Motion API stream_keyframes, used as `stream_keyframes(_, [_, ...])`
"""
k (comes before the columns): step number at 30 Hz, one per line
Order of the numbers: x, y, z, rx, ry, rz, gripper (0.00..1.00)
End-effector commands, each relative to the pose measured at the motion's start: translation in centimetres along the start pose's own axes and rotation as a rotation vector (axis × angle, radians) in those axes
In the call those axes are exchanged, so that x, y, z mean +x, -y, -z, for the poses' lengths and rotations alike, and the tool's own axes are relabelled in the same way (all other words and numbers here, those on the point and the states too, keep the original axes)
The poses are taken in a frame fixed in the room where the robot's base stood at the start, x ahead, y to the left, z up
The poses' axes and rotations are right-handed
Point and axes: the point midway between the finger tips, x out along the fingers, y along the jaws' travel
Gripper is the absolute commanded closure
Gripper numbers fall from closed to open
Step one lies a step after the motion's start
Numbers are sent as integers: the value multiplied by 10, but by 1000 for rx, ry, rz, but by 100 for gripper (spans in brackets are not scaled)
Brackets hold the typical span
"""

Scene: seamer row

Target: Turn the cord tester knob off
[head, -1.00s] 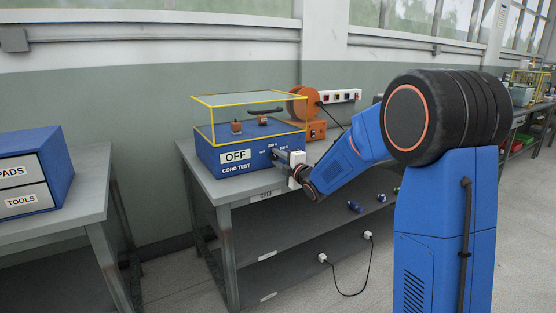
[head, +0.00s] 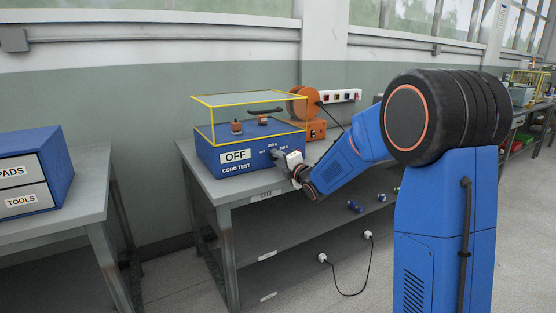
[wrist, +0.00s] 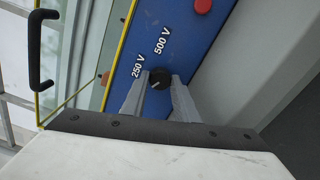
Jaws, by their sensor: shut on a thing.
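The cord tester (head: 230,162) is a blue box on the grey bench, with a yellow-framed clear cover on top. Its front carries a white plate reading OFF (head: 236,155) above the words CORD TEST. The black round knob (wrist: 160,77) is on the front face, near the printed 250 V and 500 V marks in the wrist view. A pale pointer line on it points toward the lower left of that view. My gripper (wrist: 158,83) is shut on the knob, one finger on each side; it also shows in the head view (head: 277,154). Any mark behind the fingers is hidden.
A red button (wrist: 203,6) is on the tester's face. An orange reel (head: 298,105) and a white socket strip (head: 341,96) are behind the tester. A blue drawer unit (head: 35,170) stands on the left bench.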

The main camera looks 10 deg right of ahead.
Motion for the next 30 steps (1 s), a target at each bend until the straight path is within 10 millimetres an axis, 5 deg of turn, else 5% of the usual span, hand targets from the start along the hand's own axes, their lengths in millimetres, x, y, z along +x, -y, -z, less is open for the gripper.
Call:
stream_keyframes(3, [-1,2,1,0,-2,5,95])
stream_keyframes(4, [-1,3,1,0,-2,5,68])
stream_keyframes(6, [-1,2,1,0,-2,4,54])
stream_keyframes(19, [-9,1,0,1,0,2,54])
stream_keyframes(30, [-76,0,0,0,1,2,54])
